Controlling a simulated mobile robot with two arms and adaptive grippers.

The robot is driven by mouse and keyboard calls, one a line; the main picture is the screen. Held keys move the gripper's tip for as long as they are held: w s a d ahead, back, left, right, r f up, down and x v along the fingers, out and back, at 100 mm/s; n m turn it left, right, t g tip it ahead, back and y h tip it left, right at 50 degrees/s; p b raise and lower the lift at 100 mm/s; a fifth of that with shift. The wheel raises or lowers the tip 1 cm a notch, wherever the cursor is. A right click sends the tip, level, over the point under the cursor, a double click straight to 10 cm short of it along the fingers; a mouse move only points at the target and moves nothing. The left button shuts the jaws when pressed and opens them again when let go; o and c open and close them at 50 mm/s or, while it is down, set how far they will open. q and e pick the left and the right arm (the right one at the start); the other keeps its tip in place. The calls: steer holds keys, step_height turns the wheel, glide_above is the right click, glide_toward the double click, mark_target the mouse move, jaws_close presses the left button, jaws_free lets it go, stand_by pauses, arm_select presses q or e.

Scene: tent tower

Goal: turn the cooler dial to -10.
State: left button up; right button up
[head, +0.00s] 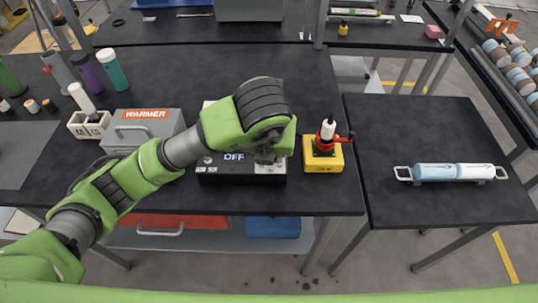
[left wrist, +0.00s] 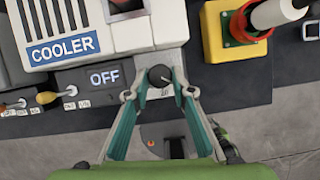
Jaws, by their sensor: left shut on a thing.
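The cooler (left wrist: 62,22) has a white body with a blue "COOLER" label and a dark front panel in the left wrist view. Its front display (left wrist: 104,76) reads OFF, and this display also shows in the head view (head: 235,156). The dark round dial (left wrist: 160,75) sits at the right end of the panel, with a partly hidden scale around it; a "20" shows below it. My left gripper (left wrist: 158,88) is shut on the dial, one finger on each side. In the head view my left gripper (head: 265,158) and arm hide the dial and most of the cooler.
A yellow block (head: 323,163) with a red holder and white-topped bottle (head: 328,128) stands close right of the cooler. The warmer (head: 143,129) stands to the left. Little room lies between cooler and yellow block.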

arm_select(q)
steer(key=shift+n, duration=0.6)
steer(key=o, duration=0.8)
steer(key=shift+o, duration=0.2)
steer(key=shift+s+d+r, duration=0.1)
steer(key=shift+r, duration=0.45)
steer(key=v, duration=1.1)
steer(key=shift+d, duration=0.2)
